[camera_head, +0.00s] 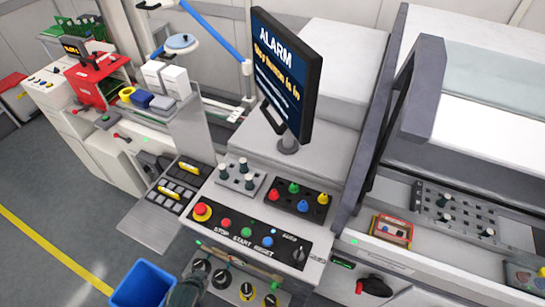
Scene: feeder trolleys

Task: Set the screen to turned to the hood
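The screen (287,76) is a black-framed monitor on a short grey post on top of the control console. Its lit face shows "ALARM" and further text, and is angled towards my side, readable from here. The hood (430,90), a grey-framed cover with pale panels, is to the right of the screen. A dark grey part (186,291) at the bottom edge looks like the tip of my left gripper. It is low in front of the console, far from the screen, and its fingers cannot be made out. My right gripper is not in view.
The console (255,235) carries coloured buttons and knobs below the screen. A blue bin (143,284) stands at the bottom left. A red-and-yellow box (391,231) lies on the right-hand bench. A blue-armed lamp (181,43) and benches are behind left. Floor is clear at left.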

